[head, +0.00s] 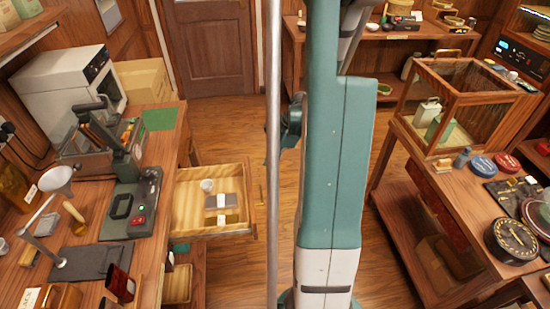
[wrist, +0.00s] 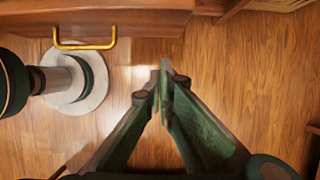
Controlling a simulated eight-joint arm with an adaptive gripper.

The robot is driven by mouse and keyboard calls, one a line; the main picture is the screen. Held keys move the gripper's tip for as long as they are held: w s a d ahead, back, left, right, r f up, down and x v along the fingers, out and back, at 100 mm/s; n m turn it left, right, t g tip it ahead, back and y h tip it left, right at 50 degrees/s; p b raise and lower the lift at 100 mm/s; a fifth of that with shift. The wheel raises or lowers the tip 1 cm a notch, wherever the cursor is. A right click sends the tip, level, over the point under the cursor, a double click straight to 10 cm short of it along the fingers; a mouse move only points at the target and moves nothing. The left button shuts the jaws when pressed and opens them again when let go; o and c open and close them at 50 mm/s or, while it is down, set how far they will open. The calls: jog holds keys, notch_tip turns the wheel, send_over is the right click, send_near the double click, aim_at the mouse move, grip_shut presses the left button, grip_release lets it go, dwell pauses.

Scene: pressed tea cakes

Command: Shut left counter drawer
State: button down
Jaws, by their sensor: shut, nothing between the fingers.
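The left counter drawer (head: 248,205) stands pulled out from the counter in the head view. A small white cup (head: 207,185) and some flat grey and yellowish pieces (head: 217,202) lie inside it. Its brass handle (head: 261,195) is on the front at the right. In the wrist view a wooden front (wrist: 150,22) with a brass handle (wrist: 85,46) lies along the top; it appears to be this drawer. My gripper (wrist: 163,75) is shut and empty, right of the handle and apart from it in the picture. My arm's upper links fill the middle of the head view and hide the gripper there.
The left counter (head: 95,262) holds a press (head: 125,180), a white appliance (head: 65,90) and small tools. A right counter (head: 470,220) carries a glazed wooden case (head: 440,100) and several tins. Wooden floor (head: 235,130) lies open between the counters.

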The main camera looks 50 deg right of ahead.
jog(key=shift+w+a+f+b, duration=0.3)
jog(key=shift+w+a+f, duration=0.35)
jog(key=shift+w+a, duration=0.25)
jog(key=shift+w+a+f+b, duration=0.3)
jog(key=shift+w+a+f, duration=0.35)
jog(key=shift+w+a, duration=0.25)
jog(key=b, duration=0.2)
send_over(191, 185)
jog(key=shift+w, duration=0.15)
jog(key=shift+w+a+r, duration=0.1)
